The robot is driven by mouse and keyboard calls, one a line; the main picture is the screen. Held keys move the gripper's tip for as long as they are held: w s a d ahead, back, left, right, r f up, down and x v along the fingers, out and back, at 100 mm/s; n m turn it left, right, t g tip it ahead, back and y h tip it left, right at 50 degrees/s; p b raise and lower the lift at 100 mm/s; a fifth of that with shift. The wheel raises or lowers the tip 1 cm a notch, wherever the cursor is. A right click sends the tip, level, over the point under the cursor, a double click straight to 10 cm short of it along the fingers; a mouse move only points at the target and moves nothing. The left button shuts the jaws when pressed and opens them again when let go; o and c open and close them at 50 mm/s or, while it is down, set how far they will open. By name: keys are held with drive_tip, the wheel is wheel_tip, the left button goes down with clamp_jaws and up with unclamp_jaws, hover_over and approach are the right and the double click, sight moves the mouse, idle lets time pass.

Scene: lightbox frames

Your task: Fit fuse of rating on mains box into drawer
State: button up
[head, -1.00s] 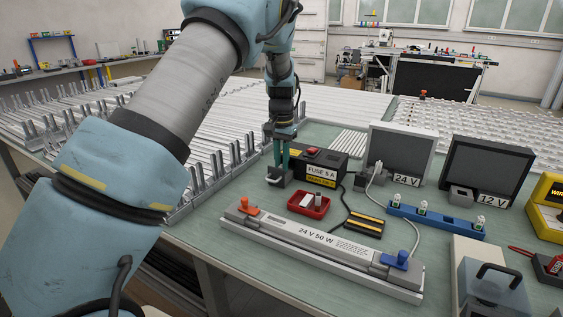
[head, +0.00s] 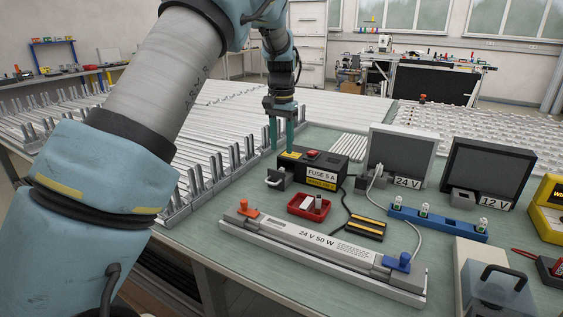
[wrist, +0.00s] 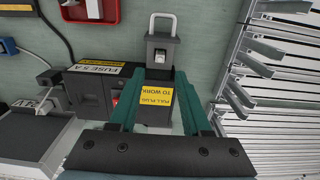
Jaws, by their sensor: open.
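The black mains box (head: 326,170) is labelled "FUSE 5 A". Its small dark drawer (head: 275,183) stands out at the front left, with a pale loop handle. In the wrist view the drawer (wrist: 151,56) shows a small whitish piece (wrist: 166,47) in it, likely a fuse; its rating is unreadable. My gripper (head: 282,151) is open, with its green fingers above the box's drawer end. A red tray (head: 297,211) holds whitish pieces, partly seen in the wrist view.
A long lamp unit marked "24 V 50 W" (head: 320,242) lies in front. Black cables and a yellow-striped block (head: 357,228) lie right of the tray. Boxes marked "24 V" (head: 402,150) and "12 V" (head: 490,170) stand behind. Metal racks line the left.

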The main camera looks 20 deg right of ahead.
wheel_tip(320, 180, up, 5)
drive_tip(key=shift+r, duration=0.1)
idle(0.6)
